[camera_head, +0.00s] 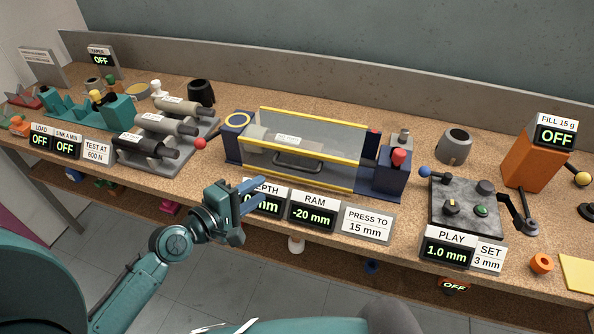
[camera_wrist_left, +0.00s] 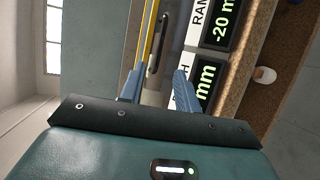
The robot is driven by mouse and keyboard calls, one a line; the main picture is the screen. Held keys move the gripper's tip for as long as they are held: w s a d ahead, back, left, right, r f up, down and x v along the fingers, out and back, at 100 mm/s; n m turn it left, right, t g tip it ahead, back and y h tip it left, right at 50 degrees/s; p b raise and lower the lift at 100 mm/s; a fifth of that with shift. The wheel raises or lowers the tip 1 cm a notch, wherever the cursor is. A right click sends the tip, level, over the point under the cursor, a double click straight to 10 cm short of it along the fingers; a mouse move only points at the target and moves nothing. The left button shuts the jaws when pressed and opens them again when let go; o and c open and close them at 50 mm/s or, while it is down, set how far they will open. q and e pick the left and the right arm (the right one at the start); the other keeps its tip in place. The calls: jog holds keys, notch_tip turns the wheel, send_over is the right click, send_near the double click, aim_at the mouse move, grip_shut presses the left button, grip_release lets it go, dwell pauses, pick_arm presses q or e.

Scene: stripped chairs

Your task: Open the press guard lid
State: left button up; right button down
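The press guard lid (camera_head: 315,135) is a clear panel with yellow edge bars, lying closed over the press between two dark blue end blocks. A grey bar handle (camera_head: 298,162) is on its front face; a dark handle (camera_wrist_left: 153,58) also shows in the left wrist view, beyond the fingers, beside a yellow edge bar. My left gripper (camera_head: 254,194) is in front of the lid and left of the handle, over the bench's front edge near the DEPTH display. Its two fingers (camera_wrist_left: 158,78) are apart with nothing between them. My right gripper is not seen.
The DEPTH display (camera_head: 263,199), RAM display (camera_head: 313,211) and PRESS TO sign (camera_head: 367,223) stand along the bench front below the lid. Grey cylinders (camera_head: 165,125) with a red knob stand left of the press, and a dark block fixture (camera_head: 465,208) stands right.

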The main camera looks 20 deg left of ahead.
aim_at(294, 169)
pick_arm(q)
jog(key=x, duration=1.1)
jog(key=shift+w+d, duration=0.25)
jog(key=shift+w, duration=0.1)
grip_shut()
